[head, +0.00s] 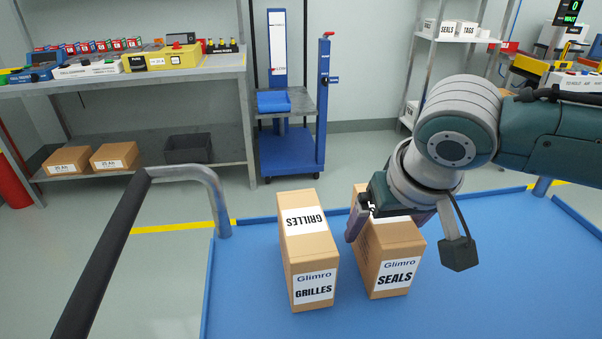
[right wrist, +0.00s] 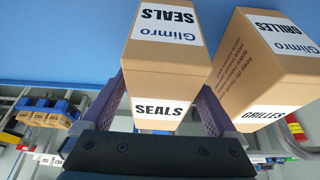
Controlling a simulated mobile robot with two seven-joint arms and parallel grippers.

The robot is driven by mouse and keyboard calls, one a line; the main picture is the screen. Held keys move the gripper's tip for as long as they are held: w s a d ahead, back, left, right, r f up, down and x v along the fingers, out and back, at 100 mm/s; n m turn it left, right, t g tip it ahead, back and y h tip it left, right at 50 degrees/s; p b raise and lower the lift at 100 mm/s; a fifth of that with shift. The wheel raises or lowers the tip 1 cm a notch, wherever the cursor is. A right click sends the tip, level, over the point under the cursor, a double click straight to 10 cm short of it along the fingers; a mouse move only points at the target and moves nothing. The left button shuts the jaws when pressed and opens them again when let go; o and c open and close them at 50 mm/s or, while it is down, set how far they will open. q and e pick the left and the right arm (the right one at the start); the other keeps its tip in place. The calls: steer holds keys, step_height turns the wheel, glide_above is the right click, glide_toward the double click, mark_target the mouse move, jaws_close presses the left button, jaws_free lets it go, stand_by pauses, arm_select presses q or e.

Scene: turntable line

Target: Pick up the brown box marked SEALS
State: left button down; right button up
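The brown SEALS box (head: 391,269) stands upright on the blue cart top (head: 470,290), with white labels on its front and top. In the right wrist view the SEALS box (right wrist: 165,75) lies between the two purple fingers. My right gripper (head: 388,225) comes down over the box from above, with one finger at each side. The fingers look spread around its upper part; firm contact does not show. The gripper hides part of the box's top. My left gripper is not in view.
A brown GRILLES box (head: 310,255) stands just left of the SEALS box, with a narrow gap where my finger is. A cart handle (head: 190,172) rises at the left. The cart top is clear at the right. Shelves (head: 150,75) stand behind.

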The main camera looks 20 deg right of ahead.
jaws_close()
stand_by(0.6)
